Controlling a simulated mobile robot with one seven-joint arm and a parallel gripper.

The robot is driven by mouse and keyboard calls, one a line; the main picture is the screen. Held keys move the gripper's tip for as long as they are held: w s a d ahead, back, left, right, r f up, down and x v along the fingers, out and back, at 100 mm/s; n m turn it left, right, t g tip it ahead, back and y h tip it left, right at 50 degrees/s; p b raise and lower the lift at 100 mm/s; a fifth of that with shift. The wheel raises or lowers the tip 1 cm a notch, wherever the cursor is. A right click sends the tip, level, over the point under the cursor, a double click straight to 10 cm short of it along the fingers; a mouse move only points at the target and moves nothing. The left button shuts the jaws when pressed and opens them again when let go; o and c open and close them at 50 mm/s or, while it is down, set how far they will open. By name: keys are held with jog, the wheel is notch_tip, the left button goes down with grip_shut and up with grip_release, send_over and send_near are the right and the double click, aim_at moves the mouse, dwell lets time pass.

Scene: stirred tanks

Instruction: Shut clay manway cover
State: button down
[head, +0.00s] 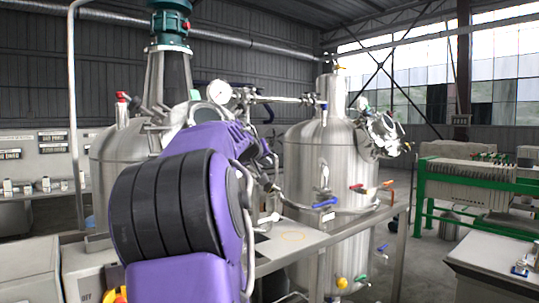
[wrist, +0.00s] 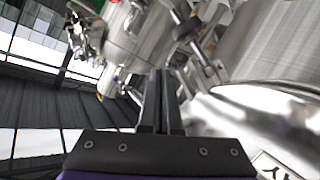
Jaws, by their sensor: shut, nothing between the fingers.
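A round, bolted metal fitting (head: 383,135) sticks out from the upper right side of the right steel tank (head: 305,155); it looks like a manway with its cover, but I cannot tell which part is the cover or how far open it is. No clay-coloured cover stands out. A similar cluster of metal fittings (wrist: 85,32) shows at the upper left of the wrist view. My gripper (wrist: 161,75) is shut and empty, its two dark fingers side by side, pointing toward blurred pipework. In the head view my purple arm hides its fingertips.
Pipes with a gauge (head: 219,91) run between the left tank (head: 115,165) and the right one. Red and blue valve handles (head: 325,203) project in front. A metal-framed table (head: 300,240) stands before the tanks. A green-framed filter press (head: 470,185) is at right; floor shows between.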

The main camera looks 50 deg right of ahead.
jog(key=shift+w+d+f, duration=0.2)
jog(key=shift+w+f, duration=0.15)
jog(key=shift+w, duration=0.25)
jog(key=shift+w, duration=0.1)
jog(key=s+a+r, duration=0.3)
jog(key=s+r, duration=0.4)
jog(key=s, duration=0.4)
jog(key=shift+s+r, duration=0.25)
jog(key=shift+s, duration=0.15)
